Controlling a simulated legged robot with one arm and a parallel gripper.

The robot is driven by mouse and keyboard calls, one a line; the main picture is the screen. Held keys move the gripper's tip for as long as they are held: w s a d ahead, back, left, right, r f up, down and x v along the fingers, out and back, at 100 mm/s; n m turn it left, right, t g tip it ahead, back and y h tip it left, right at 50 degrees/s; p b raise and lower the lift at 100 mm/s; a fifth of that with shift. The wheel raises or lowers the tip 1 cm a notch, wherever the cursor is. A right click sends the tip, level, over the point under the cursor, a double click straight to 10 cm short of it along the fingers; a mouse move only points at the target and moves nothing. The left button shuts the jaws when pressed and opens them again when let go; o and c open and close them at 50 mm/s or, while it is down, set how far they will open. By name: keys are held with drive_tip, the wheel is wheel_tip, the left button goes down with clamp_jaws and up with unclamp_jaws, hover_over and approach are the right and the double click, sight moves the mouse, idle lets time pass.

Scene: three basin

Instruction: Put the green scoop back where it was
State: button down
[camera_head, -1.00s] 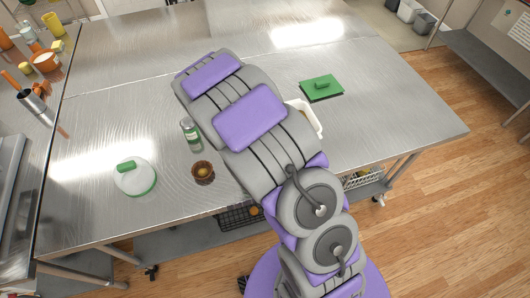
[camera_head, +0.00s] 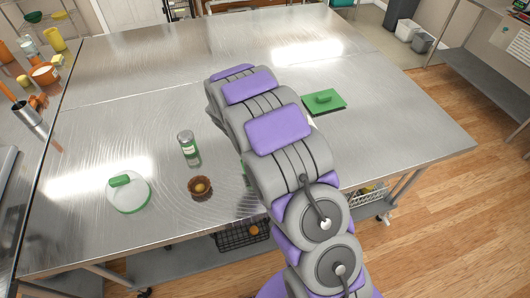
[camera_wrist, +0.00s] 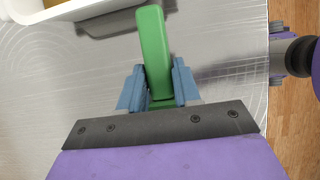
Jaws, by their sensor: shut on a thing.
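The green scoop (camera_wrist: 154,45) shows in the wrist view as a long green handle pointing up and away from my gripper. My gripper (camera_wrist: 158,88) is shut on it, with one blue finger on each side. The scoop is over the steel table; I cannot tell how high. A white basin (camera_wrist: 100,12) with something yellowish in it is at the top left of the wrist view. In the head view my arm hides my gripper and most of the basin; a small green patch (camera_head: 247,172) shows at the arm's left edge.
A green rectangular lid (camera_head: 324,102) lies right of my arm. The table's far part is clear.

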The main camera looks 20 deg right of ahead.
drive_tip(key=w, duration=0.5)
drive_tip(key=shift+d+f, duration=0.2)
drive_tip(key=shift+d, duration=0.15)
drive_tip(key=shift+f+b, duration=0.7)
drive_tip(key=shift+f, duration=1.15)
drive_tip(key=shift+r, duration=0.1)
drive_tip(key=c, duration=0.8)
unclamp_jaws()
